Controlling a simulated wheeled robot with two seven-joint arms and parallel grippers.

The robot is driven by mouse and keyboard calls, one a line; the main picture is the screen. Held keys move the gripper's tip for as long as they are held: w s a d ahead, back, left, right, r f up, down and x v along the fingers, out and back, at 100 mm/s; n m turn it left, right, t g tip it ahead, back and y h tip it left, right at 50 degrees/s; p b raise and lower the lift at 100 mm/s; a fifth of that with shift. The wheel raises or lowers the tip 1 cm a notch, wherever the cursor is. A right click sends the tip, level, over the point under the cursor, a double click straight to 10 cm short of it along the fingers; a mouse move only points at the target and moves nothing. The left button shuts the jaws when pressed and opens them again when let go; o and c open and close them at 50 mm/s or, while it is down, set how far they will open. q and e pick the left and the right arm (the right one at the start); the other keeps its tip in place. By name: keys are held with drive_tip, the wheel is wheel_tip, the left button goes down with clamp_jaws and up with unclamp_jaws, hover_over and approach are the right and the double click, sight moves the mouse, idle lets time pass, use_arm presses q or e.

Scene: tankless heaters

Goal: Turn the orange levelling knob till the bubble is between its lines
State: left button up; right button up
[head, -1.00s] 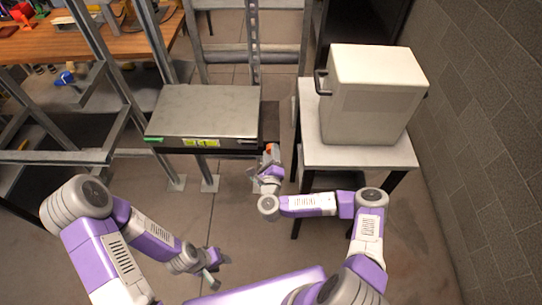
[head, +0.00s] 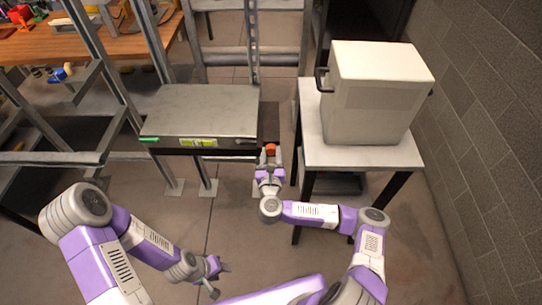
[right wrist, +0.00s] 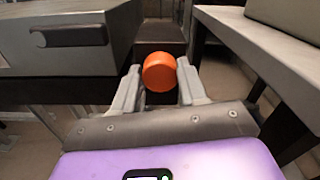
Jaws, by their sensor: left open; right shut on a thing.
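The orange levelling knob (head: 270,149) is at the front right corner of the grey metal unit (head: 205,108). It also shows in the right wrist view (right wrist: 159,72), as a round knob between the fingertips. My right gripper (head: 269,168) is shut on the knob. A yellow-green strip (head: 198,142), likely the level, is on the unit's front face; the bubble and its lines are too small to make out. My left gripper (head: 222,269) is open and empty, low over the floor and well away from the unit.
A light side table (head: 312,137) with a white box (head: 375,95) stands close on the right of my right gripper. Metal shelf frames and a wooden bench (head: 85,45) are at the left. A block wall closes the right side. Floor shows in front of the unit.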

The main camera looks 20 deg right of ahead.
drive_tip(key=shift+m, duration=0.4)
drive_tip(key=o, duration=1.1)
drive_tip(key=shift+c, duration=0.2)
drive_tip(key=shift+s, duration=0.15)
drive_tip(key=v, duration=0.7)
drive_tip(key=shift+s+p, duration=0.2)
drive_tip(key=shift+p, duration=0.25)
drive_tip(key=shift+a, duration=0.1)
